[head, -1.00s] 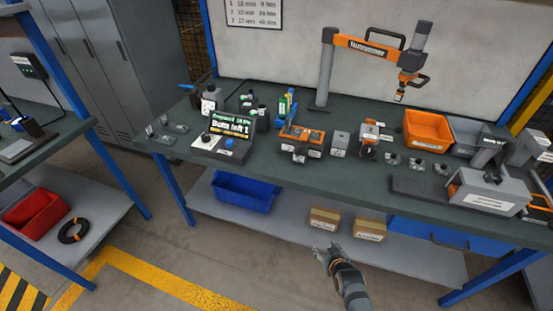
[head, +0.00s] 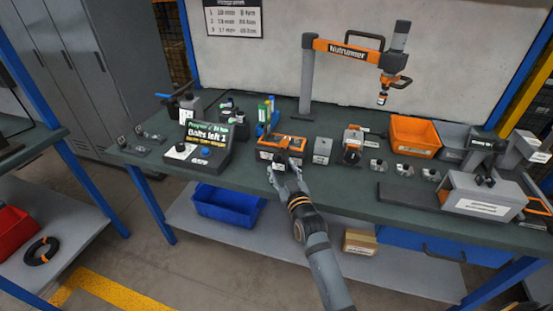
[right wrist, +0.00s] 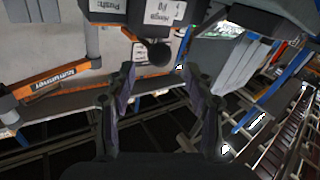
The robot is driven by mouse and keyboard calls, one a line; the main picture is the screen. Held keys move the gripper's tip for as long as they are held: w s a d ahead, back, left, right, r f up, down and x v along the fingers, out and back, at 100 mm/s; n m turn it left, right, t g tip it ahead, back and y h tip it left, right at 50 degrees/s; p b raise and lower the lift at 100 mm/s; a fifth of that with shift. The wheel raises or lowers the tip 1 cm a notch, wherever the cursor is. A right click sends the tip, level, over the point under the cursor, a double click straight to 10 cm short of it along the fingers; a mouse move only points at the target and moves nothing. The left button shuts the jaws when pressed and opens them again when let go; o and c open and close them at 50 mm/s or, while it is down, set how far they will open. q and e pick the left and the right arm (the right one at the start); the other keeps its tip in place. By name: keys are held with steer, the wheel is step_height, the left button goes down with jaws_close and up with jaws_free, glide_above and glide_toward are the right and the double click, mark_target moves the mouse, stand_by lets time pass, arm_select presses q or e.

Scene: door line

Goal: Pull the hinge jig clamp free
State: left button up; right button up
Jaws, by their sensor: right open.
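The hinge jig (head: 281,145) is an orange and dark block on the green bench, left of centre in the head view. Its label, which appears to read "Hinge jig", shows at the top of the right wrist view (right wrist: 162,12). A dark round knob (right wrist: 160,53), apparently the clamp's, sticks out from it. My right gripper (head: 284,167) is at the jig's near side. In the right wrist view the open gripper (right wrist: 160,70) has its fingers apart, with the knob just beyond and between the fingertips. It holds nothing. My left gripper is out of view.
A console with a lit screen (head: 206,136) stands left of the jig and a small grey block (head: 322,150) stands right. The nutrunner (head: 347,50) hangs from its arm behind. An orange bin (head: 414,135) is at the back right. A blue bin (head: 228,202) sits below the bench.

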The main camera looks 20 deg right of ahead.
mark_target(279, 161)
steer(key=w, duration=0.6)
steer(key=shift+s+d, duration=0.1)
jaws_close()
